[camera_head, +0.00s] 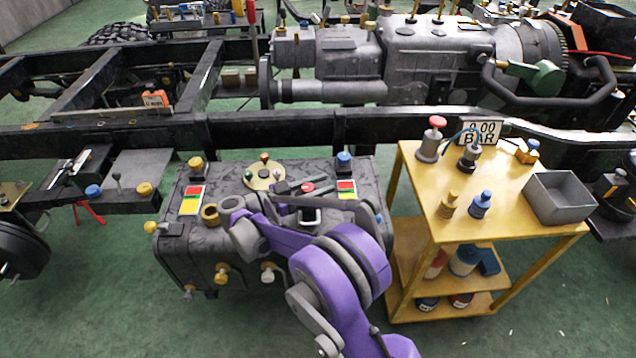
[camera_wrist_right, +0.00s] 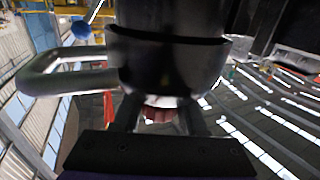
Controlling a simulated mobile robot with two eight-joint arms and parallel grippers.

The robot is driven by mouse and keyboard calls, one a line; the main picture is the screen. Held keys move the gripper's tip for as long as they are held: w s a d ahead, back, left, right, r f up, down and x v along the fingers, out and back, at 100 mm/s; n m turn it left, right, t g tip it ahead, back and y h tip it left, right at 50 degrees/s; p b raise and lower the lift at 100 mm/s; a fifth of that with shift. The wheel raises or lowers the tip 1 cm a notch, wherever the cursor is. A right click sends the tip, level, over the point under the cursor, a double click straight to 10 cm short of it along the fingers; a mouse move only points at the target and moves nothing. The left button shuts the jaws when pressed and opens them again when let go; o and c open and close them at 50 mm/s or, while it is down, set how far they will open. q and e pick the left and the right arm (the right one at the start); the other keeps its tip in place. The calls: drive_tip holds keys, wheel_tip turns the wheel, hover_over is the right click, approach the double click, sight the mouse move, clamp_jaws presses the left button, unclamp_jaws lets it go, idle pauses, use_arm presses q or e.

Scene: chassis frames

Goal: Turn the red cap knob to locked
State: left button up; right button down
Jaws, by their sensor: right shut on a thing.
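My right gripper (camera_head: 296,190) reaches over the tank top from the front and hides most of the knob's surroundings. In the right wrist view a ridged red part (camera_wrist_right: 160,113) sits between the two fingers of my right gripper (camera_wrist_right: 160,122), which is shut on it. The knob's angle and any locked mark are hidden. A red, yellow and green plate (camera_head: 346,190) lies just right of the gripper. My left gripper is not in view.
A similar coloured plate (camera_head: 192,200), a brass disc (camera_head: 264,175) and a blue cap (camera_head: 344,158) are on the tank top. A yellow trolley (camera_head: 410,185) with a grey bin (camera_head: 560,197) stands close on the right. The chassis rail (camera_head: 290,130) runs behind.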

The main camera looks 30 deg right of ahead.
drive_tip(key=shift+s+m+g+y, duration=0.15)
drive_tip(key=shift+m+g, duration=0.35)
drive_tip(key=shift+g, duration=0.25)
drive_tip(key=shift+s+m+g+y, duration=0.15)
drive_tip(key=shift+m+g, duration=0.35)
drive_tip(key=shift+g, duration=0.25)
drive_tip(key=shift+c, duration=2.3)
unclamp_jaws()
drive_tip(key=shift+a, duration=0.1)
